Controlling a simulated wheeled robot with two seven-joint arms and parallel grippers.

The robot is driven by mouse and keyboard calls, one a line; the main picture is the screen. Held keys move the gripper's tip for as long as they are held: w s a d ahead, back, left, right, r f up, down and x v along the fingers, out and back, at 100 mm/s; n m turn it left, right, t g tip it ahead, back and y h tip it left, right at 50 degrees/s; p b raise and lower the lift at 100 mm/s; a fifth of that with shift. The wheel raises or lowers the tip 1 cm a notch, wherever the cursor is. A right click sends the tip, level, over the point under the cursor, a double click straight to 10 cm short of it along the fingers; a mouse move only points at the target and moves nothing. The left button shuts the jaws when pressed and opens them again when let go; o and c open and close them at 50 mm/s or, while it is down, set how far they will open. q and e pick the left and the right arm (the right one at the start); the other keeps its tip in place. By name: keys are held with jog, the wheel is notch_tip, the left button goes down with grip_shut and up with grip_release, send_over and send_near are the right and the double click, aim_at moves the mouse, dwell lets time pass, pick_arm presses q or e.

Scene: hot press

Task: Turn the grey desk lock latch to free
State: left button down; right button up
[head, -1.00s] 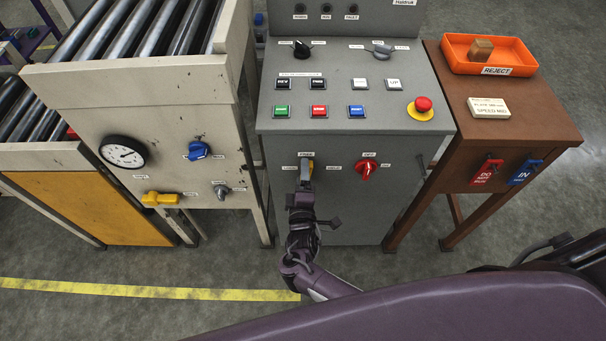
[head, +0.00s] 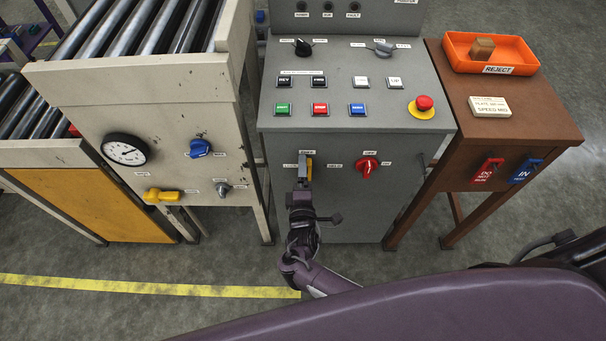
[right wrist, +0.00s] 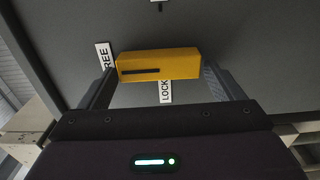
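The yellow desk latch (head: 309,169) is on the front face of the grey control desk (head: 352,215), left of a red knob. In the right wrist view the latch (right wrist: 158,65) is a yellow bar with a dark slot. A FREE label is beside its left end and a LOCK label below it. My right gripper (head: 303,184) is at the latch from the front. In the wrist view its fingers (right wrist: 160,86) are wide apart, one near each end of the bar. I cannot tell whether they touch it. My left gripper is not in view.
The red knob (head: 367,167) is close to the right of the latch. A red emergency button (head: 424,103) is on the desk top. A roller conveyor (head: 140,85) stands at left, and a brown table (head: 540,125) with an orange reject tray (head: 455,60) at right.

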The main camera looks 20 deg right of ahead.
jog(key=shift+o, duration=0.4)
jog(key=shift+s, duration=0.1)
jog(key=v, duration=0.7)
jog(key=shift+s, duration=0.3)
jog(key=shift+a, duration=0.1)
